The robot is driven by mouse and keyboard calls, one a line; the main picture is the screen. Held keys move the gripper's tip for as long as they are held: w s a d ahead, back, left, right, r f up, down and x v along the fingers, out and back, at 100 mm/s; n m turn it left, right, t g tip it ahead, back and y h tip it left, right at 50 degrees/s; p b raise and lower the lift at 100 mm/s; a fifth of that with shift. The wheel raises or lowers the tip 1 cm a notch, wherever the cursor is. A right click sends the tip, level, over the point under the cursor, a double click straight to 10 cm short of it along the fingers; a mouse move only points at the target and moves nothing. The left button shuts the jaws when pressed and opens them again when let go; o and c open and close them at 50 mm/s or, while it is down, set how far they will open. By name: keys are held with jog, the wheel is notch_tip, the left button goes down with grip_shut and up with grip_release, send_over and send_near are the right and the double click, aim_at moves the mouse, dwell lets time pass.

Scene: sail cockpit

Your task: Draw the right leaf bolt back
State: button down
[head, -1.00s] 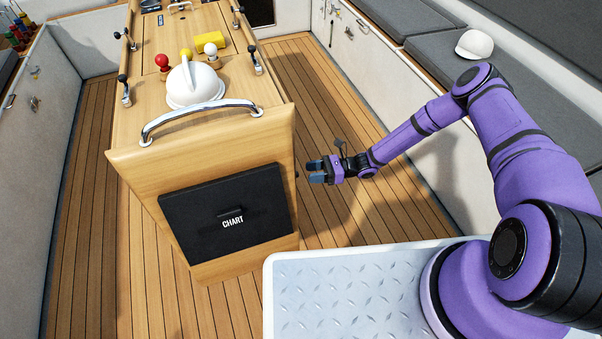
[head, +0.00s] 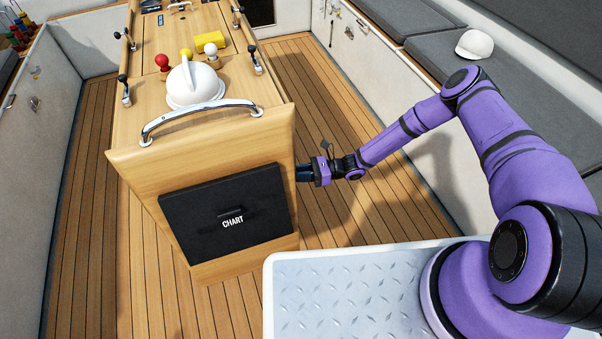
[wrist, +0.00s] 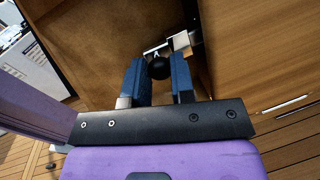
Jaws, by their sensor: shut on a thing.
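The right leaf bolt shows in the wrist view as a black round knob (wrist: 160,68) with a pale metal fitting (wrist: 181,41) behind it. It is on the side of the wooden table. My gripper (wrist: 158,80) has its two blue fingers on either side of the knob and is shut on it. In the head view my gripper (head: 304,172) is at the right side of the table, just right of the black chart panel (head: 226,212). The bolt itself is hidden in the head view.
The wooden cockpit table (head: 150,180) has a chrome rail (head: 200,114) at its near end. On top are a white dome (head: 193,84), a red knob (head: 161,61) and a yellow block (head: 210,40). Planked floor (head: 340,120) is clear right of the table. A white cap (head: 474,43) lies on the bench.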

jog(key=shift+s+d+f, duration=0.1)
jog(key=shift+s+d, duration=0.1)
jog(key=shift+s, duration=0.6)
jog(key=shift+s+d+r, duration=0.1)
jog(key=shift+s+d, duration=0.15)
jog(key=shift+s, duration=0.5)
jog(key=shift+s+d+f, duration=0.1)
jog(key=shift+s+d, duration=0.1)
jog(key=shift+s, duration=0.6)
jog(key=c, duration=1)
grip_release()
jog(key=shift+o, duration=0.2)
jog(key=d, duration=1.1)
jog(key=shift+w, duration=0.45)
